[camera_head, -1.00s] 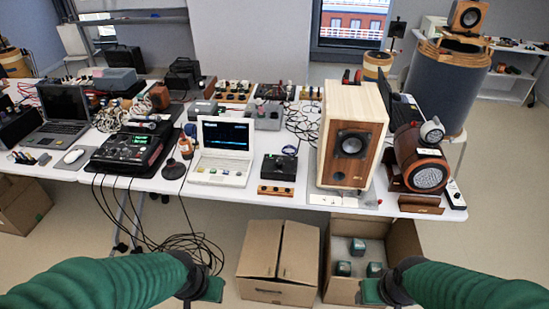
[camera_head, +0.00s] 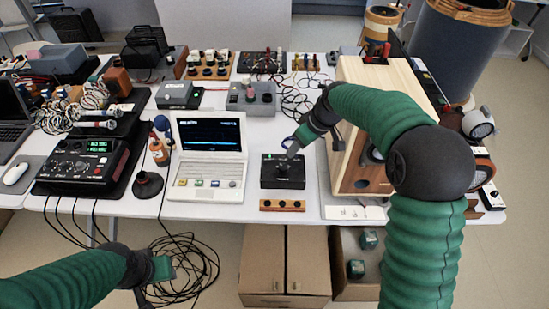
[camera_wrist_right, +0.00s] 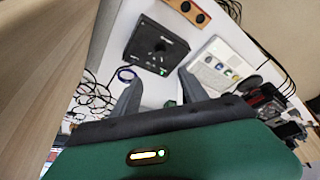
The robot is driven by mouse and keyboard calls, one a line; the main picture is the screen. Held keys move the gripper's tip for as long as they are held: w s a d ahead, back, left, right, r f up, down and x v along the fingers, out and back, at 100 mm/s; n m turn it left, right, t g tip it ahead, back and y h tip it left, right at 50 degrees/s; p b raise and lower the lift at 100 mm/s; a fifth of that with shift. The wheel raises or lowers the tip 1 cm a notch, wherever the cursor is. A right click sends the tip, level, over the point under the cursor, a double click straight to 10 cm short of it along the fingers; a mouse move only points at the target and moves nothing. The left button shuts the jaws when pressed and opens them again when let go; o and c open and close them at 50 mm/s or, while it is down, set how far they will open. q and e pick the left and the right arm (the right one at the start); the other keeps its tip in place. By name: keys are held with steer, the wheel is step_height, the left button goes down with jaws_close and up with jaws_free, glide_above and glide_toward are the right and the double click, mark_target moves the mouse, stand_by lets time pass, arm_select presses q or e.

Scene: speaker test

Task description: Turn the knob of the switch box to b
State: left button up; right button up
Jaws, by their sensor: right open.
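The switch box is a small black box (camera_head: 283,182) on the white table, right of the white laptop. Its dark knob (camera_wrist_right: 160,46) shows on the top face in the right wrist view, where the box (camera_wrist_right: 140,40) lies beyond my fingers. The letters on it are too small to read. My right gripper (camera_head: 292,150) is open and empty, above and just behind the box, apart from the knob; its two dark fingers show spread in the wrist view (camera_wrist_right: 158,88). My left gripper (camera_head: 157,283) is low in front of the table; its jaws are unclear.
A white laptop (camera_head: 208,140) stands left of the box and a wooden speaker (camera_head: 375,90) close on its right, beside my right arm. A wooden strip with dark knobs (camera_head: 282,205) lies in front. Cables (camera_head: 300,105) lie behind. Cardboard boxes (camera_head: 262,265) stand below the table edge.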

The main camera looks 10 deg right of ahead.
mark_target(283, 166)
steer(key=x, duration=1.6)
steer(key=shift+s, duration=0.15)
jaws_close()
